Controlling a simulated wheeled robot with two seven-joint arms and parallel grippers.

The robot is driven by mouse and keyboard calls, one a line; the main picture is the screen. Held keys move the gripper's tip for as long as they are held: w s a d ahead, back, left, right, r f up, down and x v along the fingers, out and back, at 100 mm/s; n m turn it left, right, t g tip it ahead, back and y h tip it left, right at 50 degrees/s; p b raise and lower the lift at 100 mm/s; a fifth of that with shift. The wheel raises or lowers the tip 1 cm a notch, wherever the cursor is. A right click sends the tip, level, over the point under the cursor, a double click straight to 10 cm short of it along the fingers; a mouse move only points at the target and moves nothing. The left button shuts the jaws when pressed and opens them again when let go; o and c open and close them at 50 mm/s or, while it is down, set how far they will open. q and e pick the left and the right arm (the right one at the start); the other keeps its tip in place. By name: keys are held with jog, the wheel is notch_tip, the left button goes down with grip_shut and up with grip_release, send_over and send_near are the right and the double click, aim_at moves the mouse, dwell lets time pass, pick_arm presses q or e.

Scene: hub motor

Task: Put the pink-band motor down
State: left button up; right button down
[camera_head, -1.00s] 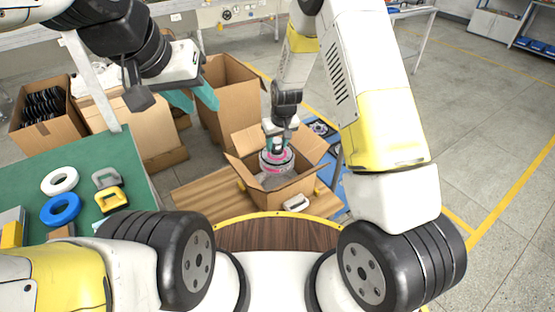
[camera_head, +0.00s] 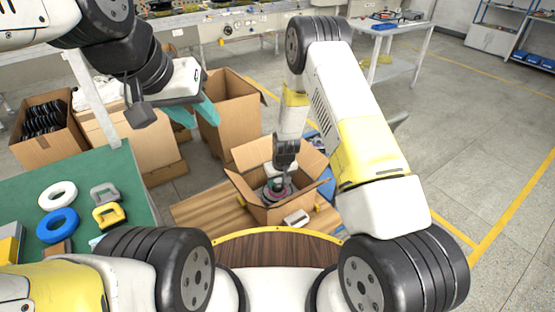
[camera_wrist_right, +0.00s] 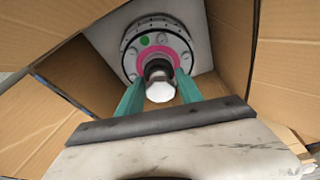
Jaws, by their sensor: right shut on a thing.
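The pink-band motor (camera_head: 276,194) is a round grey hub with a pink ring, inside an open cardboard box (camera_head: 285,214). My right gripper (camera_head: 279,179) reaches down into the box from above. In the right wrist view, the two teal fingers of my right gripper (camera_wrist_right: 160,84) are closed around the shaft of the pink-band motor (camera_wrist_right: 156,42), and a pale surface lies behind it. I cannot tell whether the motor touches the box floor. My left gripper (camera_head: 194,112) hangs at the upper left, its teal fingers apart and empty.
Box flaps (camera_wrist_right: 280,65) stand open around my right gripper. The box stands on wooden boards (camera_head: 210,212). Taller cartons stand behind it. A green table (camera_head: 110,165) at the left holds a white ring (camera_head: 57,195), a blue ring (camera_head: 58,224) and two handle-shaped parts.

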jog(key=shift+w+f, duration=0.15)
jog(key=shift+f, duration=0.55)
jog(key=shift+f, duration=0.15)
jog(key=c, duration=0.8)
grip_release()
